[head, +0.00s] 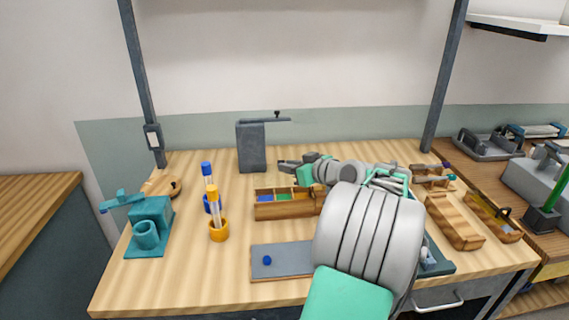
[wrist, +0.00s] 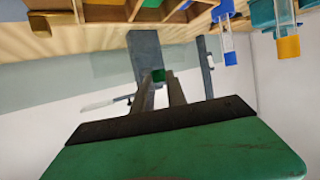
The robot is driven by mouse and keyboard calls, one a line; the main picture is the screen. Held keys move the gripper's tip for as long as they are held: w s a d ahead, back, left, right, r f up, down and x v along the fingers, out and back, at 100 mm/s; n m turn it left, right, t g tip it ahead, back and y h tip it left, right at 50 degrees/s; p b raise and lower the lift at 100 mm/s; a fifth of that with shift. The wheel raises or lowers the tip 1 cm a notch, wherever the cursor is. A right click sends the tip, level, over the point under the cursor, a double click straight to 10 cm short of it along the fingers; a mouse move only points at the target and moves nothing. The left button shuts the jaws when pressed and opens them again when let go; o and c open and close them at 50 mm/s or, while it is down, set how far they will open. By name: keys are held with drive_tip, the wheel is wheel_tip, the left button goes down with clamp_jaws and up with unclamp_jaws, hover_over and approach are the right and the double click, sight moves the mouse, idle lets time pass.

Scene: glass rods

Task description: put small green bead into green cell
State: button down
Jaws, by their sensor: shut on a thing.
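My gripper (head: 287,166) reaches left above the back of the wooden divided box (head: 285,211). In the wrist view my gripper (wrist: 160,84) is shut on a small green bead (wrist: 158,75) at its fingertips. The bead cannot be made out in the head view. The green cell (head: 284,197) lies in the box beside a blue cell (head: 265,198). My arm hides the right part of the box. The held bead is apart from the box.
A grey stand (head: 251,147) rises behind the box. Two tubes stand left of it, one in an orange holder (head: 219,231). A grey tray (head: 282,262) with a blue bead (head: 267,260) lies in front. A teal fixture (head: 149,228) is at far left.

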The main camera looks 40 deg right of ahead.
wheel_tip(320, 180, down, 5)
drive_tip(key=shift+s+d+b, duration=0.1)
drive_tip(key=shift+d+b, duration=0.05)
drive_tip(key=shift+b, duration=0.7)
drive_tip(key=c, duration=1.3)
unclamp_jaws()
drive_tip(key=shift+o, duration=0.2)
drive_tip(key=v, duration=0.7)
drive_tip(key=shift+s+r, duration=0.15)
drive_tip(key=shift+s, duration=0.2)
